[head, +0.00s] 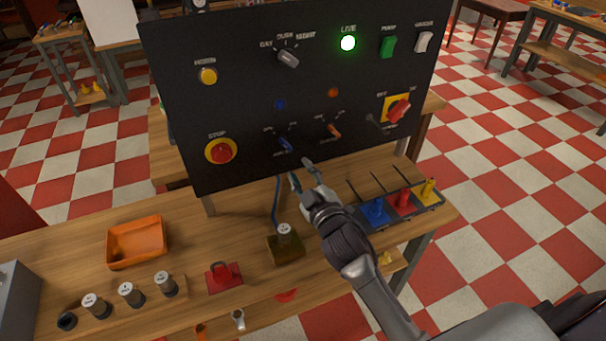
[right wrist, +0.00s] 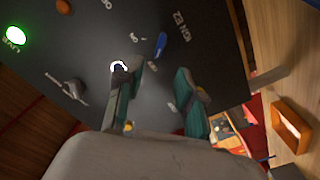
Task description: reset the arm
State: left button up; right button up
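My right gripper (head: 302,174) is in front of the lower edge of the black control panel (head: 240,110), below the blue lever (head: 286,145) and the orange lever (head: 334,131). Its two fingers are apart with nothing between them. In the right wrist view the open fingers (right wrist: 157,92) point at the panel, with the blue lever (right wrist: 161,44) beyond and between them. The gripper appears apart from the panel, though the exact gap is hard to tell. My left gripper is not in view.
The green lamp (head: 348,43) is lit. A red stop button (head: 221,151) and red-yellow switch (head: 398,108) are on the panel. The wooden bench (head: 215,240) holds an orange tray (head: 137,242), a red padlock-like block (head: 224,277), and blue, red and yellow pieces (head: 403,200) near my arm.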

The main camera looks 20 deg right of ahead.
jog(key=shift+s, duration=0.25)
jog(key=s+d+f+m+g+h, duration=0.25)
jog(key=s+f+m+g, duration=0.25)
jog(key=s+f+g, duration=0.5)
jog(key=s+a+f+m+g+y, duration=0.1)
jog(key=s+f+g, duration=0.1)
jog(key=s, duration=0.8)
jog(key=s+a+f+m+g+y, duration=0.1)
jog(key=s+g, duration=0.1)
jog(key=s, duration=0.9)
notch_tip(320, 180, down, 26)
jog(key=g, duration=0.2)
jog(key=s+d+f+g+b, duration=0.1)
jog(key=s+d+f, duration=0.2)
jog(key=s+f, duration=1.5)
jog(key=shift+n, duration=0.4)
